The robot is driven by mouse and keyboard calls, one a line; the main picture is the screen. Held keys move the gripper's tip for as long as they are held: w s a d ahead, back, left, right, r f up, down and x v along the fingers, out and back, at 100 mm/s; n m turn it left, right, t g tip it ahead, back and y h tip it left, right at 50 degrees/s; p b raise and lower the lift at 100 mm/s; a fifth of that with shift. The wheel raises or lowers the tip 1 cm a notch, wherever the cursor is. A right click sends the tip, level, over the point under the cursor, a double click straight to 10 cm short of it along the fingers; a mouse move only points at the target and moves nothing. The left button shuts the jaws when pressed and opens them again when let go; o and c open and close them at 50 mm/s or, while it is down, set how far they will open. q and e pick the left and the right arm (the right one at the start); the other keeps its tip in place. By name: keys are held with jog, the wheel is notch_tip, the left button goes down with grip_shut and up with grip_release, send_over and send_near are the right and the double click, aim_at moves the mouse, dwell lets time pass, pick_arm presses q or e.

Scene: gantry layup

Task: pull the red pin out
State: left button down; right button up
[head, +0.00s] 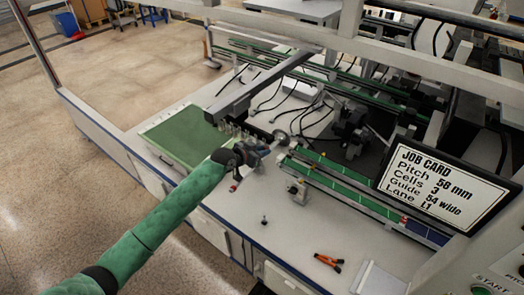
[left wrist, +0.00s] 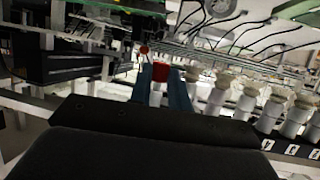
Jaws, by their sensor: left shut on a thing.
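My left gripper (head: 262,150) is at the middle of the white bench, by the right edge of the green mat. In the left wrist view its two bluish fingers (left wrist: 168,88) are closed around a red-topped pin (left wrist: 161,73). The pin is at the left end of a row of cream-topped pegs (left wrist: 245,102). Its lower part is hidden by the gripper, so I cannot tell how deep it sits. In the head view the gripper hides the pin. My right gripper is not in view.
Green rails (head: 340,181) run to the right. Orange-handled pliers (head: 328,261) lie at the front. A job card screen (head: 443,185) stands at the right. The front bench is mostly clear.

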pick_arm(q)
jog(key=shift+f+b, duration=0.8)
jog(key=shift+f, duration=0.4)
dwell(0.5)
notch_tip(320, 180, down, 3)
jog(key=shift+f+b, duration=0.2)
jog(key=shift+b, duration=1)
